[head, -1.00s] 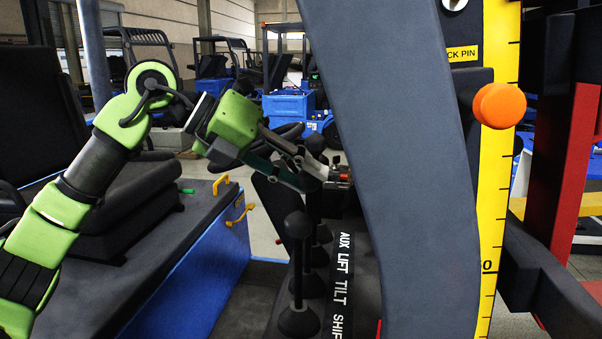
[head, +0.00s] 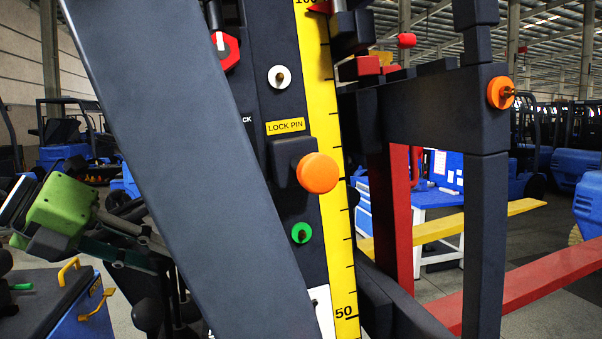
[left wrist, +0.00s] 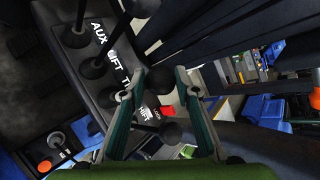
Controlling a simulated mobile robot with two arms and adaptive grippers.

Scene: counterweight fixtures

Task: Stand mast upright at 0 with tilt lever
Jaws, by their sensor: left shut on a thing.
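My left gripper (head: 162,252) reaches in from the left, partly behind a dark slanted post. In the left wrist view its fingers (left wrist: 158,80) are closed around a black lever knob (left wrist: 160,79) beside the partly covered TILT label, so it appears to be the tilt lever. The mast (head: 262,85) is a tall dark column with a yellow scale (head: 325,130) marked 50 and, at the top, 100. It looks slanted in the tilted head view; its true lean and any 0 mark cannot be told. My right gripper is out of view.
The dark post (head: 185,150) blocks much of the lever area. An orange lock-pin knob (head: 317,173) and green knob (head: 302,232) are on the mast. Yellow (head: 465,226) and red (head: 550,277) bars extend right. Other lever knobs (left wrist: 92,68) crowd the gripper.

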